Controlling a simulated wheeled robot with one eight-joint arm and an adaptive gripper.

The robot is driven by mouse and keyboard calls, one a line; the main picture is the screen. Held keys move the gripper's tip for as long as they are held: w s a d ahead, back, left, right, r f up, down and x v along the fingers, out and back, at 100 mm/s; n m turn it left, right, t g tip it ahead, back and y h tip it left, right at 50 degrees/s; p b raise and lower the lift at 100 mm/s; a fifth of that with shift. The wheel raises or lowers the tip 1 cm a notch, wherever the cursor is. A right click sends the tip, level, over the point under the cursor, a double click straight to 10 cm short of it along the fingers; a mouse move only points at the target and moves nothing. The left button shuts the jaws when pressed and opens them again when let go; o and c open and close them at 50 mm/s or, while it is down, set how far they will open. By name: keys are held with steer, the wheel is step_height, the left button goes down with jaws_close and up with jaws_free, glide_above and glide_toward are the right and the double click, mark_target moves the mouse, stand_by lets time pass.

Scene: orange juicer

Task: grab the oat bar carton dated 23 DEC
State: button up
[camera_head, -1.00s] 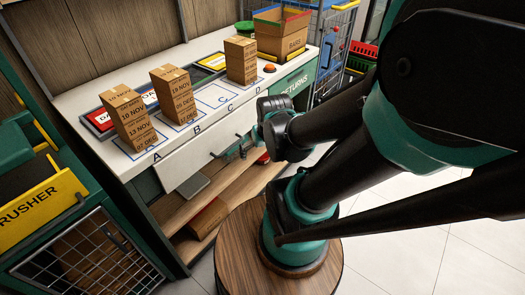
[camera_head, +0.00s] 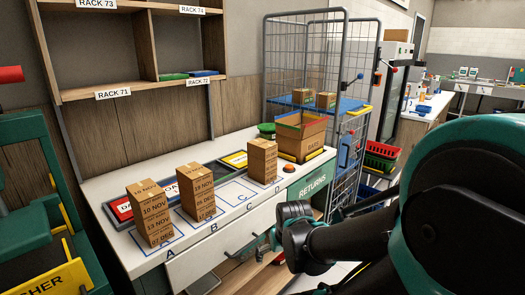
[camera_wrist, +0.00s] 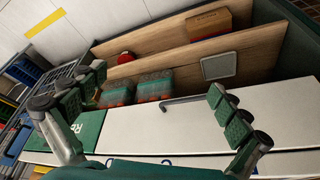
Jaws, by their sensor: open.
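Brown carton stacks stand on the white counter (camera_head: 110,175): one at A (camera_head: 150,212), one at B (camera_head: 197,190) and one at D (camera_head: 263,160). Square C is empty. The dates on stack D are too small to read, and I cannot make out 23 DEC anywhere. My gripper (camera_head: 268,243) is in front of the counter, apart from all the stacks. In the wrist view my gripper (camera_wrist: 150,112) is open and empty, with no stack visible.
A box labelled BARS (camera_head: 302,145) sits at the counter's right end, near an orange button (camera_head: 289,168). A wire cage (camera_head: 345,130) holding small cartons (camera_head: 303,97) stands behind. Racks (camera_head: 130,50) hang above. A green crusher (camera_head: 45,215) is at left.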

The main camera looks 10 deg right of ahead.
mark_target(256, 149)
steer(key=w+r+m+h, duration=0.2)
steer(key=w+r, duration=0.3)
steer(key=w, duration=0.3)
steer(key=w+r+m+t+h, duration=0.1)
steer(key=w+r+m+h, duration=0.2)
steer(key=w+r, duration=0.3)
steer(key=w+d+r+m+t+h, duration=0.1)
steer(key=w+r+m+h, duration=0.2)
steer(key=w, duration=0.9)
step_height(256, 149, up, 3)
steer(key=shift+d+h, duration=0.1)
steer(key=shift+h, duration=0.5)
steer(key=w+a+r+m, duration=0.1)
steer(key=w+r, duration=0.1)
steer(key=w+a+r+m+t+h, duration=0.1)
steer(key=w+a+r, duration=0.1)
steer(key=w+a+r+m+h, duration=0.1)
steer(key=w+r, duration=0.1)
steer(key=shift+w+a+t, duration=0.2)
steer(key=shift+w+t, duration=0.05)
steer(key=shift+t, duration=0.05)
steer(key=shift+w+d, duration=0.2)
steer(key=shift+w, duration=0.05)
steer(key=shift+r+x, duration=0.2)
steer(key=shift+x, duration=1.5)
steer(key=shift+r+x, duration=0.15)
steer(key=shift+x, duration=1.55)
steer(key=shift+w, duration=0.1)
steer(key=c, duration=1.1)
